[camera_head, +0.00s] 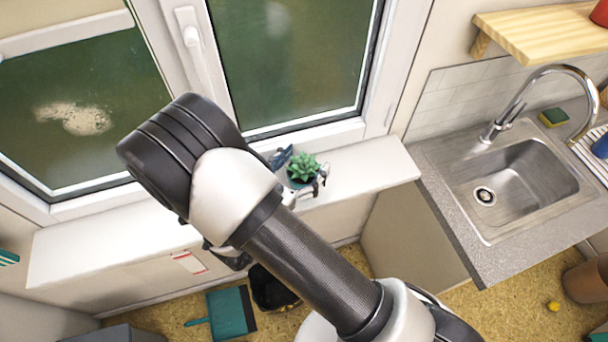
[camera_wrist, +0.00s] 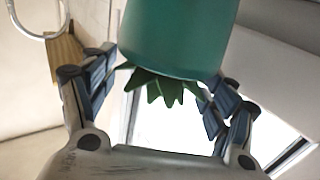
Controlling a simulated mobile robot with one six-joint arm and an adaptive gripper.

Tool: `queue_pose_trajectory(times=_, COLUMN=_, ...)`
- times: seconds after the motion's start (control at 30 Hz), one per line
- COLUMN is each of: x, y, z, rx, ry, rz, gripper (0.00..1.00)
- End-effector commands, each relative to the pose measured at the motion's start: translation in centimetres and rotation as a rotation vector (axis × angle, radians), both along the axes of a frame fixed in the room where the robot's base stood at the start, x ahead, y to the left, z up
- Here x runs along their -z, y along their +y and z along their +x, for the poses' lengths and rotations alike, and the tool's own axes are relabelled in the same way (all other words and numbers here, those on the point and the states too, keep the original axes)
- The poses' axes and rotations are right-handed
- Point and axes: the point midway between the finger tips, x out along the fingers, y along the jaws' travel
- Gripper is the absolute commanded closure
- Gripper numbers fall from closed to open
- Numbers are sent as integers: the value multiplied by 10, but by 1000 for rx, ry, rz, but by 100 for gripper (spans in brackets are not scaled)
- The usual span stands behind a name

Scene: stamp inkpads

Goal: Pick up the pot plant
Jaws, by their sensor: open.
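The pot plant (camera_head: 303,167) has pointed green leaves and a teal pot, and sits on the white windowsill (camera_head: 367,169). In the wrist view the plant appears upside down, with its smooth teal pot (camera_wrist: 175,38) at the top and leaf tips below. My gripper (camera_head: 301,171) is at the sill, with its fingers parted on either side of the plant. In the wrist view my open gripper (camera_wrist: 158,72) has one blue-padded finger left of the plant and one right of it. I cannot tell whether either finger touches it. My arm hides part of the sill.
The window (camera_head: 290,60) stands close behind the sill. A steel sink (camera_head: 520,190) with a curved tap (camera_head: 515,105) is to the right, below a wooden shelf (camera_head: 540,35). A teal dustpan (camera_head: 230,312) and a dark bin (camera_head: 272,290) are on the floor below the sill.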

Motion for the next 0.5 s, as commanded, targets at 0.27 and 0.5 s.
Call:
queue_pose_trajectory(times=0.27, x=0, y=0, z=0, rx=-1, ry=0, rz=0, gripper=26)
queue_pose_trajectory(times=0.5, x=0, y=0, z=0, rx=-1, ry=0, rz=0, gripper=42)
